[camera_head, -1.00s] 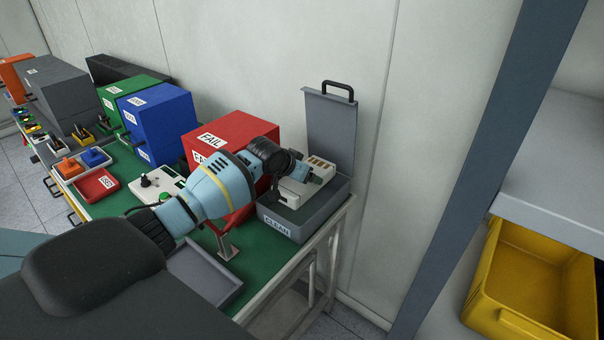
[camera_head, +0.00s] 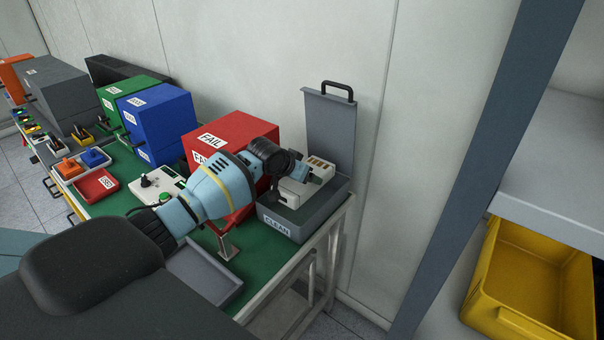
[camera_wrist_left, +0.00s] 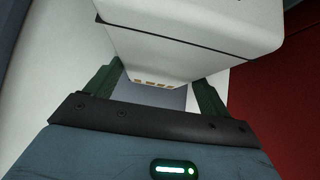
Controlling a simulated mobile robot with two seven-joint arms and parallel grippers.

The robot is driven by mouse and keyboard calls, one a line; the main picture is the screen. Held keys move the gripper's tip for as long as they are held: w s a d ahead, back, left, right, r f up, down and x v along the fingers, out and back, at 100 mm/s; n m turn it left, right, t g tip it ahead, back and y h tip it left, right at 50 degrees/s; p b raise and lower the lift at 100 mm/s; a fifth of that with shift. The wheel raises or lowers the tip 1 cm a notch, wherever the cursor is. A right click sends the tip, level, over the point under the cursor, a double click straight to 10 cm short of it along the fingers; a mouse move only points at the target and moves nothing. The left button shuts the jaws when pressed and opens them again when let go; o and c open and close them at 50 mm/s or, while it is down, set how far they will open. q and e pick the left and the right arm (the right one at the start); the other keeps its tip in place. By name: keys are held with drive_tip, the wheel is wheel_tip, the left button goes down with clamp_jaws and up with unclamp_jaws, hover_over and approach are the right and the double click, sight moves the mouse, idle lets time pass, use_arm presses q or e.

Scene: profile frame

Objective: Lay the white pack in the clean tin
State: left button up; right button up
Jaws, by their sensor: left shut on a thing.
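The white pack (camera_head: 293,194) is a pale box with a row of tan contacts at its far end. It is within the opening of the grey clean tin (camera_head: 279,224), which carries a CLEAN label and has its lid (camera_head: 330,128) raised. I cannot tell whether the pack touches the tin's floor. My left gripper (camera_head: 303,172) is shut on the pack from above and hides part of it. In the left wrist view the pack (camera_wrist_left: 185,35) sits between the two dark green fingers (camera_wrist_left: 155,92). My right gripper is not in view.
A red FAIL box (camera_head: 225,135) stands close left of the tin. A grey tray (camera_head: 205,275) lies at the green bench's front edge. A white device with a black knob (camera_head: 150,184) is further left. A yellow crate (camera_head: 535,265) is on the right, off the bench.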

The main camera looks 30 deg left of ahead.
use_arm(q)
drive_tip(key=shift+r, duration=0.2)
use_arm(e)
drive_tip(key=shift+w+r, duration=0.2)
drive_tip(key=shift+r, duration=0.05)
use_arm(q)
drive_tip(key=shift+f, duration=0.15)
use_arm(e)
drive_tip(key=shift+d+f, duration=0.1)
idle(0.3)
use_arm(q)
drive_tip(key=shift+f, duration=0.95)
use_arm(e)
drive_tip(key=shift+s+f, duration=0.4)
use_arm(q)
drive_tip(key=shift+f+b, duration=0.45)
drive_tip(key=shift+f, duration=0.5)
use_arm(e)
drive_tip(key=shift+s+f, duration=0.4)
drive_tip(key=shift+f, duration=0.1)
use_arm(q)
drive_tip(key=shift+f, duration=0.9)
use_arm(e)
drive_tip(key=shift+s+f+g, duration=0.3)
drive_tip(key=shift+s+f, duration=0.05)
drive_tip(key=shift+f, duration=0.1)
